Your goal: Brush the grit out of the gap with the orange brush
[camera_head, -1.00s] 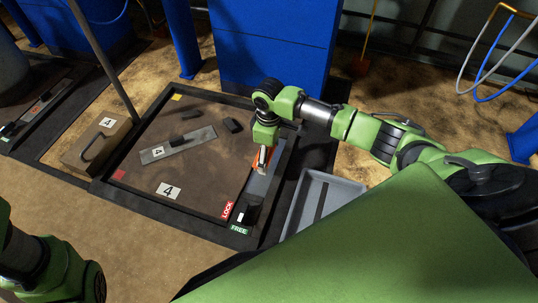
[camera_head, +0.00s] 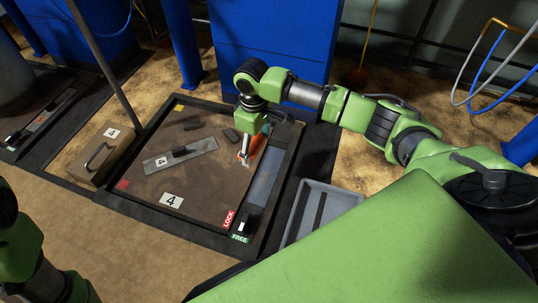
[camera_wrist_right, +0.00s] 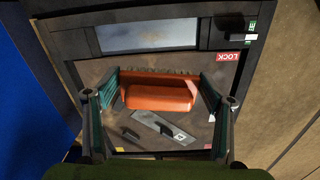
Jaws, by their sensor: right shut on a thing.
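My right gripper (camera_head: 246,160) is shut on the orange brush (camera_wrist_right: 160,96). In the wrist view the brush lies crosswise between the two fingers, with its dark bristles toward the top of the picture. In the head view a bit of the brush (camera_head: 252,147) shows beside the fingers, over the right part of the brown scale platform (camera_head: 150,194). A long pale strip (camera_head: 266,172) in the dark frame lies just right of the gripper and also shows in the wrist view (camera_wrist_right: 150,35). I cannot make out grit in the gap. My left gripper is out of view.
A metal plate with a handle (camera_head: 200,146) and dark blocks (camera_head: 231,135) lie on the platform. A black lever (camera_head: 246,216) stands by the LOCK and FREE labels. A grey tray (camera_head: 341,198) lies right, a brown weight (camera_head: 88,163) left. A blue column (camera_head: 270,50) stands behind.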

